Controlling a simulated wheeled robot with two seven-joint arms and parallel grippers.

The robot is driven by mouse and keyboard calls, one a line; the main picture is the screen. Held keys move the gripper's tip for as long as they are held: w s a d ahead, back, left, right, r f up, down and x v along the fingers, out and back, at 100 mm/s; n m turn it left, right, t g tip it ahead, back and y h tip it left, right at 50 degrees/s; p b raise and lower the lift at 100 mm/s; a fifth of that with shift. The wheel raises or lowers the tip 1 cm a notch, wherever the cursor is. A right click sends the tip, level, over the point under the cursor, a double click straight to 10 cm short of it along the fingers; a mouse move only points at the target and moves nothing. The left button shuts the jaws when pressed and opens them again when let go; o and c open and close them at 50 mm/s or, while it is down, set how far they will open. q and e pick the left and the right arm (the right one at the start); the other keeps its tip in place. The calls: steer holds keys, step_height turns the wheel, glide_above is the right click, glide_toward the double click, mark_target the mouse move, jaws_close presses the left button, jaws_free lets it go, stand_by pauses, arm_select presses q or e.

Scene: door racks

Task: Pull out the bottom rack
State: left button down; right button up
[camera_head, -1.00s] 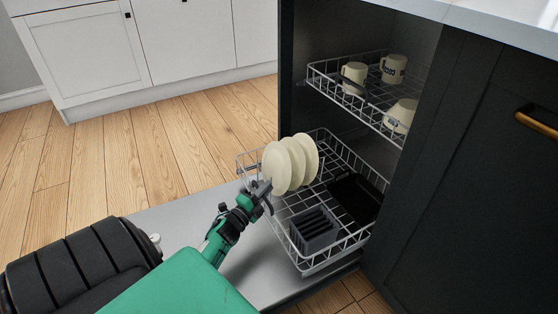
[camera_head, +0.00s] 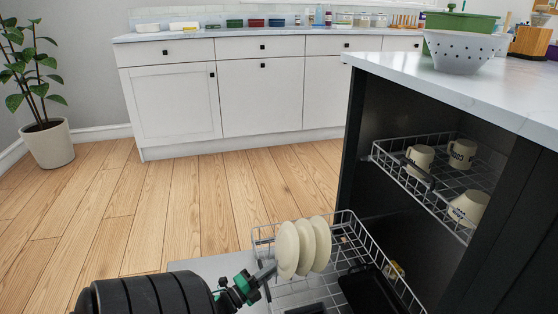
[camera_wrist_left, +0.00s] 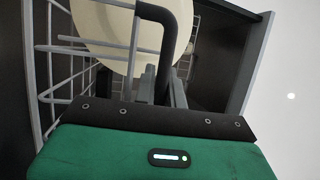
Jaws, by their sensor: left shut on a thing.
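The bottom rack (camera_head: 348,222) is a grey wire basket standing well out of the dark dishwasher, above its lowered door (camera_head: 205,268). Cream plates (camera_head: 304,246) stand upright in its left part, and a black tray (camera_head: 368,290) lies to their right. Its near end is cut off by the frame. My left gripper (camera_head: 267,273) is at the rack's left end, beside the plates. In the left wrist view, its fingers (camera_wrist_left: 162,85) are shut at a dark bent handle (camera_wrist_left: 168,30) of the rack, with a plate (camera_wrist_left: 112,35) close behind. My right gripper is not in view.
The upper rack (camera_head: 428,185) holds several mugs (camera_head: 462,152) inside the dishwasher. A marble counter (camera_head: 400,72) with a colander (camera_head: 464,52) overhangs it. Bare wood floor (camera_head: 190,225) lies left, up to white cabinets (camera_head: 262,95) and a potted plant (camera_head: 48,142).

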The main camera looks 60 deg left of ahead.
arm_select(q)
steer(key=shift+s+a, duration=0.25)
steer(key=shift+s, duration=0.3)
steer(key=c, duration=1.5)
jaws_free()
